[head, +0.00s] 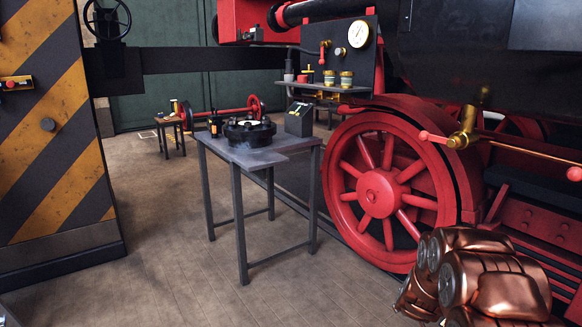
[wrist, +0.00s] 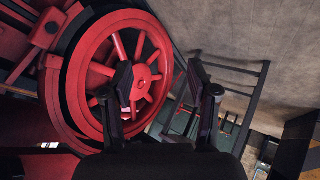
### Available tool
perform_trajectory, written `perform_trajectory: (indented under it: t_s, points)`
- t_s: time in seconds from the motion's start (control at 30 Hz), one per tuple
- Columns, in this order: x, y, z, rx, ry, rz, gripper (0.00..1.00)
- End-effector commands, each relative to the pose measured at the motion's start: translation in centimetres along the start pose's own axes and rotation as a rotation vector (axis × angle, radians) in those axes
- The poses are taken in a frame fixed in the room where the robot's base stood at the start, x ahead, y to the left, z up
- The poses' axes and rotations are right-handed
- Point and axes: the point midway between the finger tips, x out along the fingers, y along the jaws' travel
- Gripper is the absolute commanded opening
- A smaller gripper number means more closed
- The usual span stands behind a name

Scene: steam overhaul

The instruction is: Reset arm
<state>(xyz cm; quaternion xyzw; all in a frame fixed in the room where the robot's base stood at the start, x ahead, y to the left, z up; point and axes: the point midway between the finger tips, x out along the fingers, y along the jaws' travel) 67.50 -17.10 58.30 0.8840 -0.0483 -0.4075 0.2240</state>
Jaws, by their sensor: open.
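My gripper (wrist: 162,82) shows in the wrist view with its two black fingers apart and nothing between them. Beyond it in that view are the red locomotive wheel (wrist: 145,75) at left and the floor and a table frame at right. In the head view my copper-coloured arm (head: 480,280) is folded at the lower right, in front of the red locomotive. The gripper itself does not show in the head view.
A grey metal table (head: 255,155) stands mid-floor, carrying a black round flanged part (head: 250,132) and a grey box (head: 299,119). The large red wheel (head: 385,190) is close on the right. A striped pillar (head: 50,125) stands at left. The floor (head: 160,250) between is clear.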

Motion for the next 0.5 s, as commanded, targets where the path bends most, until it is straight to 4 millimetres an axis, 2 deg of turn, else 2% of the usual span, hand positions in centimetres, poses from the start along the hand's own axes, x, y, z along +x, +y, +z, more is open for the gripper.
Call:
perform_trajectory:
  t_s: [0.03,0.2,0.37,0.5]
  points:
    - [-2.5,0.0,-1.4,0.012,-0.006,-0.031,0.59]
    - [-9.0,-1.4,-3.5,0.056,-0.050,-0.140,0.59]
    - [-15.3,-2.5,-4.8,0.089,-0.104,-0.230,0.59]
    - [-21.1,-3.5,-5.2,0.113,-0.168,-0.302,0.59]
